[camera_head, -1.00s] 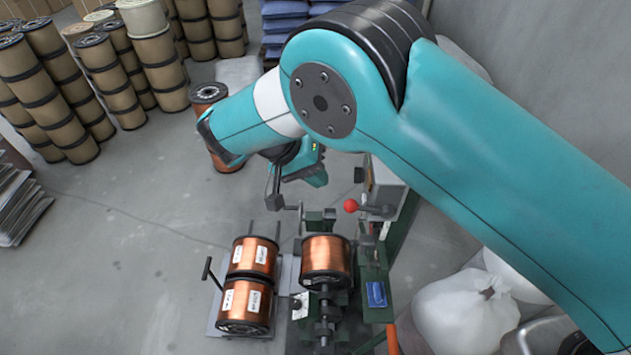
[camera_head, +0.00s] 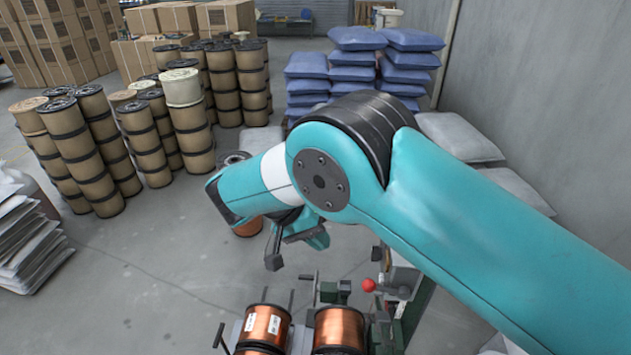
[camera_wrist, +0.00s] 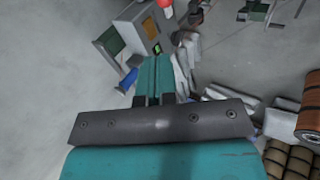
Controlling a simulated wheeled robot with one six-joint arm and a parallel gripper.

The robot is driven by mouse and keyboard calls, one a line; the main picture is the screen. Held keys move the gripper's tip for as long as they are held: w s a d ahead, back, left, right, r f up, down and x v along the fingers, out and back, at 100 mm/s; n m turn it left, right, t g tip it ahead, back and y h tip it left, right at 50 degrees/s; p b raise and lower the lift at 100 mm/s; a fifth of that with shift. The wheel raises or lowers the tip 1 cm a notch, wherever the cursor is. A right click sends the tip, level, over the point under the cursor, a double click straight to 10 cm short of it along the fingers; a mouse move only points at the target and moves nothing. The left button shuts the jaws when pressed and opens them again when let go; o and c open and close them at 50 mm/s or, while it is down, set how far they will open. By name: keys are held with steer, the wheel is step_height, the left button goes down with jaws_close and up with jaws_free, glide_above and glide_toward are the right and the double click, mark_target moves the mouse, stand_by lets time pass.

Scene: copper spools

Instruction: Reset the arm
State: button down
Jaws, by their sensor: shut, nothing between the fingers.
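My gripper (camera_head: 274,261) hangs at the end of my teal arm in the head view, in the air above and behind the copper spools. It is shut with nothing held. In the wrist view, my gripper (camera_wrist: 155,98) shows as dark parts at the picture's middle, with no object between them. My arm crosses the head view from the lower right to the middle and hides part of the floor and a spool behind it.
Copper spools (camera_head: 340,328) sit on the machine and the rack beside it at the bottom. A red-knobbed lever (camera_head: 369,285) stands near my arm. Stacked brown spools (camera_head: 75,150), blue sacks (camera_head: 356,60) and cartons (camera_head: 55,45) stand farther back.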

steer(key=s+d+r+n+y+b, duration=0.3)
steer(key=d+r+n+y+b, duration=0.25)
steer(key=d+b, duration=0.35)
steer(key=s+d+n+y+b, duration=0.2)
steer(key=s+y+b, duration=0.1)
steer(key=s, duration=0.7)
steer(key=s+d+n+y+b, duration=0.2)
steer(key=s+b, duration=0.3)
steer(key=s, duration=0.5)
steer(key=shift+s+y, duration=0.25)
steer(key=shift+y, duration=0.3)
